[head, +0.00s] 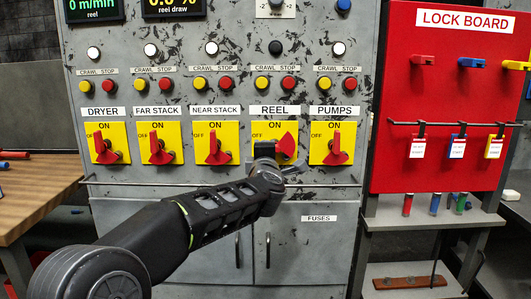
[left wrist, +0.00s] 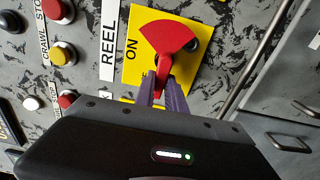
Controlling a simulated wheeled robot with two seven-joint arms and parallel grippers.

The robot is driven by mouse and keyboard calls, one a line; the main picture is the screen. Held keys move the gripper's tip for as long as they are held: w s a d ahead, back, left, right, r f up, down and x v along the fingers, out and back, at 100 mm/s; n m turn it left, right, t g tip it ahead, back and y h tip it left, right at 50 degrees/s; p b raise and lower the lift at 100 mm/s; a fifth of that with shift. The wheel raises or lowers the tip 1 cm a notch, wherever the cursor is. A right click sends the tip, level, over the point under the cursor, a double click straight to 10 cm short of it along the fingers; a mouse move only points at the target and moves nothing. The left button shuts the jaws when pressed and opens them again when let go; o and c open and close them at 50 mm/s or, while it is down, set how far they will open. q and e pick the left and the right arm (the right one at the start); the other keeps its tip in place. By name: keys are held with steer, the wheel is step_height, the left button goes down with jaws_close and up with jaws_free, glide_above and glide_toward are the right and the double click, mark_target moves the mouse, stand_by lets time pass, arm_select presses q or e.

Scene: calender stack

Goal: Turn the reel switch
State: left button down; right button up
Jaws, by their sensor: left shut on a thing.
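The reel switch is a red handle (head: 287,143) on a yellow plate (head: 289,126) under the REEL label (head: 275,111). Its wide fan-shaped end lies to the right and its narrow lever points left, to the side where neighbouring plates show OFF. In the left wrist view the red handle (left wrist: 168,35) shows close up beside the ON mark. My left gripper (head: 265,150) comes from below left, its fingers (left wrist: 165,88) shut on the narrow lever. My right gripper is not in view.
The dryer (head: 105,145), far stack, near stack and pumps (head: 338,145) switches have levers pointing roughly up. Crawl and stop buttons sit above. A rail (head: 130,184) crosses below. A red lock board (head: 450,90) stands right, a wooden table (head: 40,190) left.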

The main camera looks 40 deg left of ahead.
arm_select(q)
steer(key=shift+f, duration=0.1)
steer(key=c, duration=1.4)
jaws_free()
steer(key=shift+d, duration=0.1)
steer(key=v, duration=0.7)
steer(key=shift+s+d, duration=0.2)
steer(key=shift+s, duration=0.1)
steer(key=shift+w, duration=0.1)
